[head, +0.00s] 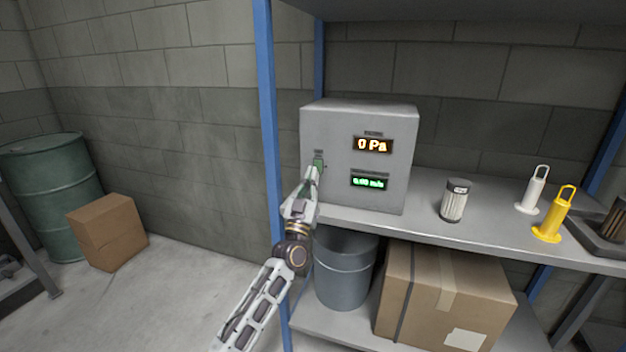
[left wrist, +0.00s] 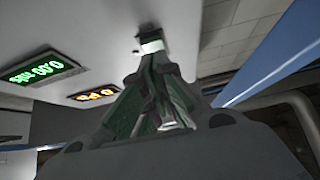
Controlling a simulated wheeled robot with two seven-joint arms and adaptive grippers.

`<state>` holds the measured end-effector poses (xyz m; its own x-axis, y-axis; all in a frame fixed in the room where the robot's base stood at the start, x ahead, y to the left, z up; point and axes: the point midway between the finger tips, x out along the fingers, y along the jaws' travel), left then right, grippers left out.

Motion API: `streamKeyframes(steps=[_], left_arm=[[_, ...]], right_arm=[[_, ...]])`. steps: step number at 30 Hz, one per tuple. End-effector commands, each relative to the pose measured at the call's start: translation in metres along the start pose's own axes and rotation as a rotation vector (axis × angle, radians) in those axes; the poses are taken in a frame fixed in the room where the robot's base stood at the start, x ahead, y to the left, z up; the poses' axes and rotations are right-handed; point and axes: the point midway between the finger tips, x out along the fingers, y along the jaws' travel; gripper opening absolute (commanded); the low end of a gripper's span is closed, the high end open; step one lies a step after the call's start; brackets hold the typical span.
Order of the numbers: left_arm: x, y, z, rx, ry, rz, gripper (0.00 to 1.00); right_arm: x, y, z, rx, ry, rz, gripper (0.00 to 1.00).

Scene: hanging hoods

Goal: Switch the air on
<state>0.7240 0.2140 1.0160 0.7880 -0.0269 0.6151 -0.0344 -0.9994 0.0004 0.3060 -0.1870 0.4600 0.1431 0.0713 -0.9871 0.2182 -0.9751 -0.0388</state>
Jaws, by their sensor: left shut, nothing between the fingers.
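A grey control box (head: 355,120) stands on the shelf. Its orange display (head: 372,145) reads "0 Pa", and its green display (head: 369,181) reads about 0.00 m/s. Both displays also show at the left of the left wrist view.
A blue shelf post (head: 270,130) stands close left of my left gripper. The shelf (head: 400,217) also holds a grey-white canister (head: 455,202), a white handled item (head: 533,190) and a yellow one (head: 555,215). A bucket (head: 344,272) and carton (head: 450,290) are below.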

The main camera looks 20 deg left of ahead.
Motion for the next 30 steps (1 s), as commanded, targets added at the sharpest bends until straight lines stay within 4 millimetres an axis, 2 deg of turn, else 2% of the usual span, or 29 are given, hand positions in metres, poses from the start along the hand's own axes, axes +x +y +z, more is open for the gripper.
streamKeyframes(steps=[11,23,30], left_arm=[[0.006,0.000,0.006,0.000,0.000,0.000,0.00],[0.008,0.000,0.009,0.001,0.000,-0.001,0.00],[0.011,0.000,0.015,0.001,0.001,0.000,0.00]], right_arm=[[-0.007,-0.004,0.007,0.000,-0.011,-0.007,0.40],[-0.007,-0.003,0.003,-0.001,-0.004,-0.005,0.40],[0.007,0.000,0.003,0.001,-0.004,0.000,0.40]])
